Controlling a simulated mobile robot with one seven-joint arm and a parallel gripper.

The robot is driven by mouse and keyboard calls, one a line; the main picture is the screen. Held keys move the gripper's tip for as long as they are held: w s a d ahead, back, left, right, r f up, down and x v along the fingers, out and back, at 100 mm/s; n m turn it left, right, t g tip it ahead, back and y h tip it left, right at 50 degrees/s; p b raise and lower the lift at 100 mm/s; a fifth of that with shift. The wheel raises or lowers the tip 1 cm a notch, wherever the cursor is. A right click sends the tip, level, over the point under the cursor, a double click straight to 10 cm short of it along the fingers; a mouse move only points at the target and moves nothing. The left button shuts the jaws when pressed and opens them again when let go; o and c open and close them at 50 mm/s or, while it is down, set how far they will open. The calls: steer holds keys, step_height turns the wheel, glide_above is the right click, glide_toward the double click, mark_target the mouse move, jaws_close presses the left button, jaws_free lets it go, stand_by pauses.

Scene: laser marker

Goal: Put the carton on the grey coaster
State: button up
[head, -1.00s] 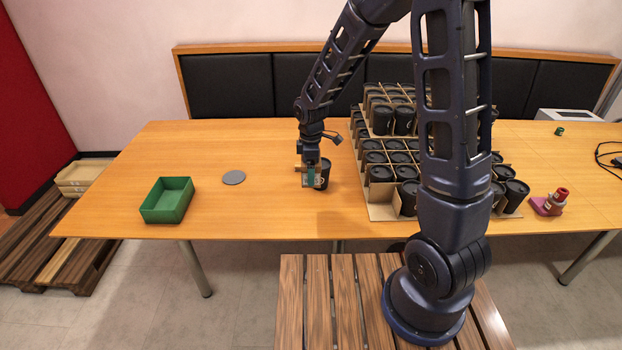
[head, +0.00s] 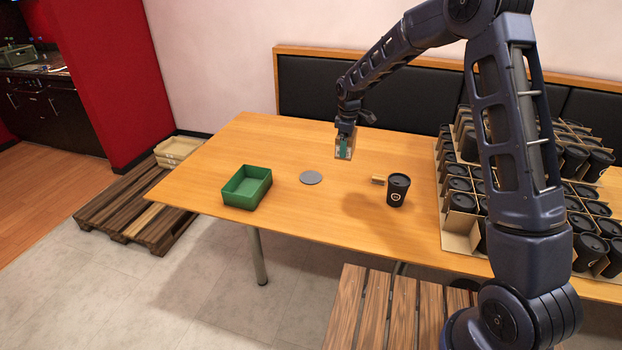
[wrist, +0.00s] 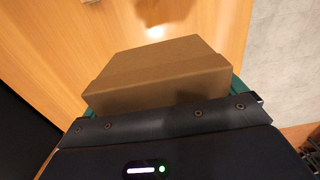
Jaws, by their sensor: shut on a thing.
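My gripper (head: 344,150) is shut on a small brown carton (head: 343,154) and holds it above the table. In the wrist view the carton (wrist: 160,75) fills the space in front of the gripper, between the green fingers. The grey coaster (head: 311,178) is a flat round disc on the table. It is empty and lies to the left of and nearer than the carton in the head view. The coaster does not show in the wrist view.
A green open box (head: 247,187) stands left of the coaster. A black cup (head: 398,190) stands to the right, with a small wooden piece (head: 378,181) beside it. Cardboard holders (head: 455,218) with several black cups fill the right side. The table between coaster and cup is clear.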

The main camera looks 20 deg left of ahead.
glide_above(311, 177)
step_height(311, 177, down, 21)
steer(key=shift+a+r, duration=0.1)
stand_by(0.6)
steer(key=o, duration=0.7)
